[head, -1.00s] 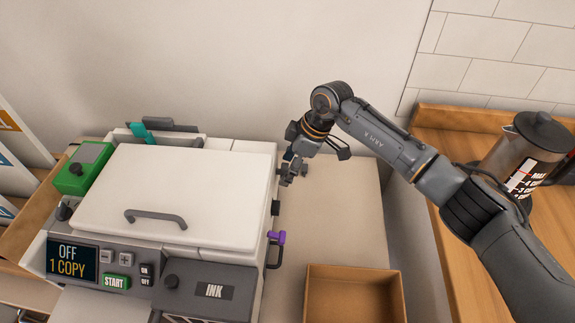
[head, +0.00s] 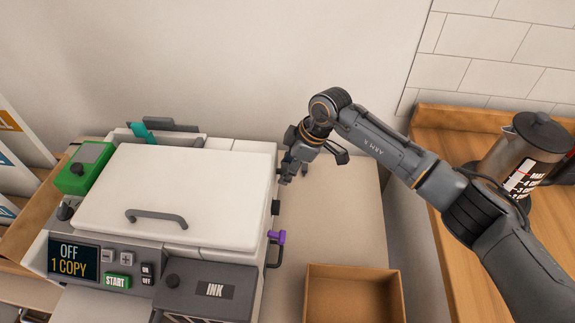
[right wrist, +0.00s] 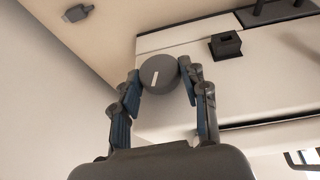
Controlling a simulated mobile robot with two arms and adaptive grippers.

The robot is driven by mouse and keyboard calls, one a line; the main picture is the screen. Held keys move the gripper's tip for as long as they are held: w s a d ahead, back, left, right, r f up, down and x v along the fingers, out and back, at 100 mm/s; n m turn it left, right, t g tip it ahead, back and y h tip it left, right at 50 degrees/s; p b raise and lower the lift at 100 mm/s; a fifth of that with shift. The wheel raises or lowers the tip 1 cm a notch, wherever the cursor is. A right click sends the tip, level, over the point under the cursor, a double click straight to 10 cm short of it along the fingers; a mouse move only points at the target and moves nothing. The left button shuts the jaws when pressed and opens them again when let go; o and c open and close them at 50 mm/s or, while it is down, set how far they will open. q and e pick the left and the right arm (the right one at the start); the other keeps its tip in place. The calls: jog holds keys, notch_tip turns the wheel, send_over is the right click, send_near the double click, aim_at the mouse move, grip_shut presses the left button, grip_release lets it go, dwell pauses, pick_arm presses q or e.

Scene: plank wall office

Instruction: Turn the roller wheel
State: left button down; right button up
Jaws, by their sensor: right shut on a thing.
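The copier (head: 170,195) stands at the left with its white lid down; its display reads OFF and 1 COPY. In the right wrist view a round dark grey knob with a white line, the roller wheel (right wrist: 158,73), sits on the machine's white side. My right gripper (head: 291,170) is at the copier's right side, near the back. In the right wrist view its two fingers (right wrist: 160,88) are shut on the wheel, one on each side. In the head view the gripper hides the wheel. My left gripper is not in view.
A purple-tipped lever (head: 277,238) and a small black part (head: 276,208) stick out from the copier's right side. An open cardboard box (head: 354,270) is at the front right. A coffee press (head: 525,155) stands on the wooden counter (head: 440,125).

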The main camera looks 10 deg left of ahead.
jog(key=shift+s+t, duration=0.15)
jog(key=shift+t, duration=0.45)
jog(key=shift+s+f+n+t, duration=0.15)
jog(key=shift+n+t, duration=0.15)
jog(key=shift+t, duration=0.4)
jog(key=t+b, duration=0.1)
jog(key=b, duration=0.1)
jog(key=t+b, duration=0.1)
jog(key=shift+s+f+b, duration=0.15)
jog(key=shift+f+b, duration=0.1)
jog(key=shift+b, duration=0.15)
jog(key=shift+r+n+t+b, duration=0.2)
jog(key=shift+n+t+b, duration=0.1)
jog(key=shift+t+b, duration=0.55)
jog(key=o, duration=1.1)
